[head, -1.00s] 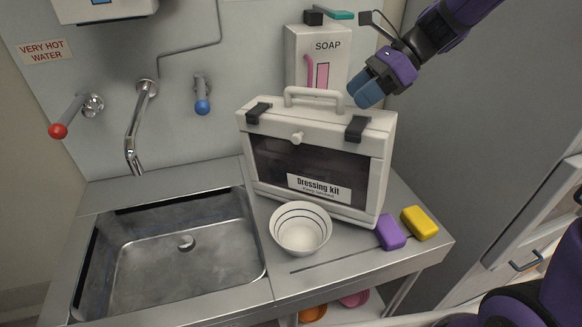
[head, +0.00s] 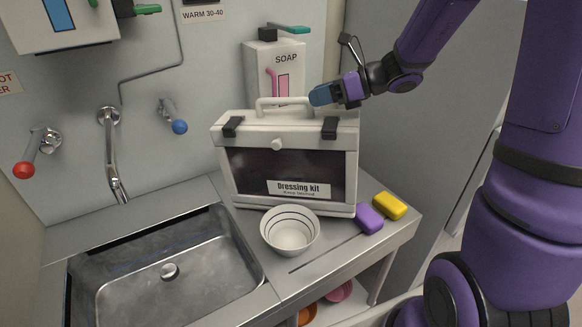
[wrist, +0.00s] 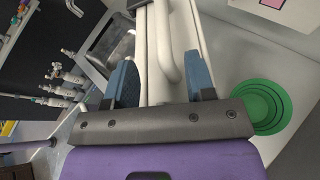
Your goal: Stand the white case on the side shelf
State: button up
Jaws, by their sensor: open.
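The white case (head: 285,168), labelled "Dressing kit", stands upright on the metal counter right of the sink, its dark window facing me. Its white top handle (head: 283,101) is raised between two black latches. My gripper (head: 318,95) is at the right end of the handle, coming in from the right. In the wrist view my gripper (wrist: 160,72) is open, with the white handle (wrist: 166,40) lying between its two blue fingers. I cannot tell whether either finger touches it. No side shelf apart from this counter can be made out with certainty.
A white bowl (head: 290,230) stands close in front of the case. A purple block (head: 369,218) and a yellow block (head: 390,205) lie to its right. The soap dispenser (head: 275,70) is behind the case. The sink (head: 165,270) lies left. Green round things (wrist: 262,105) show in the wrist view.

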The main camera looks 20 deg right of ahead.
aim_at(297, 100)
jog(key=shift+w+x, duration=0.15)
jog(key=shift+x, duration=1.35)
jog(key=shift+w+x, duration=0.15)
jog(key=shift+x, duration=1.35)
jog(key=shift+d, duration=0.1)
grip_shut()
jog(key=shift+r, duration=0.1)
